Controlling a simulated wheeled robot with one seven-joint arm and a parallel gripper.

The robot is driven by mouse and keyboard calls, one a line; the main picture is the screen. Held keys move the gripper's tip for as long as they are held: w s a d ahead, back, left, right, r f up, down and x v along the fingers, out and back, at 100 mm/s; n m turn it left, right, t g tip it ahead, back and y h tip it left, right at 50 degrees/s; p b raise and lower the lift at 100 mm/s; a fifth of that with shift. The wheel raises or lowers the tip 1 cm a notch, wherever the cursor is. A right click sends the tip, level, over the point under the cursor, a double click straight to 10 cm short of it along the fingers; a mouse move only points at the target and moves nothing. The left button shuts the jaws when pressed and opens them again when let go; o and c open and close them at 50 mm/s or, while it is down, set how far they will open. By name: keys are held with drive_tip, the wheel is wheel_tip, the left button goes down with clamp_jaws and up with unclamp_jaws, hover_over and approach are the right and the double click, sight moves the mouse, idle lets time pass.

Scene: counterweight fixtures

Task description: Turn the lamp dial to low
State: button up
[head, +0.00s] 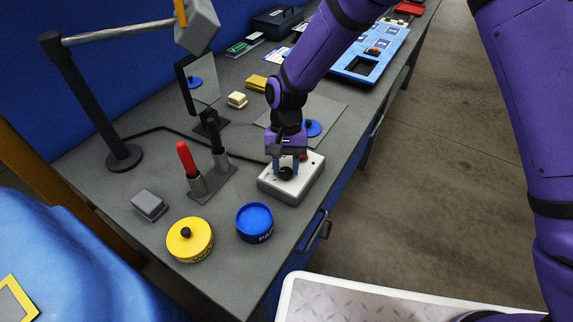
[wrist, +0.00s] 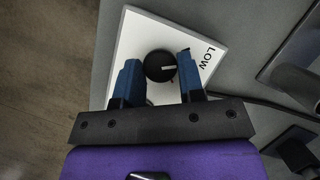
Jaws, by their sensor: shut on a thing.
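The lamp control box (head: 302,188) is a light, low block near the counter's right edge. Its round black dial (head: 286,174) is under my gripper (head: 285,166), which reaches down from above with its blue fingers on either side. In the wrist view, the dial (wrist: 159,66) sits between the two fingers, and my gripper (wrist: 158,74) is shut on it.
A yellow round container (head: 190,250) and a blue one (head: 255,236) stand in front of the box. A rack with a red-handled tool (head: 187,160) stands to the left. A mirror (head: 200,85) and metal bar (head: 118,32) stand behind.

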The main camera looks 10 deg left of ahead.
drive_tip(key=shift+n+t+h, duration=0.3)
drive_tip(key=shift+n+h, duration=0.2)
drive_tip(key=shift+n, duration=0.8)
drive_tip(key=shift+a+n, duration=0.1)
drive_tip(key=shift+n, duration=0.2)
drive_tip(key=o, duration=0.9)
drive_tip(key=v, duration=1)
drive_tip(key=shift+w+a+r, duration=0.15)
drive_tip(key=shift+r, duration=0.2)
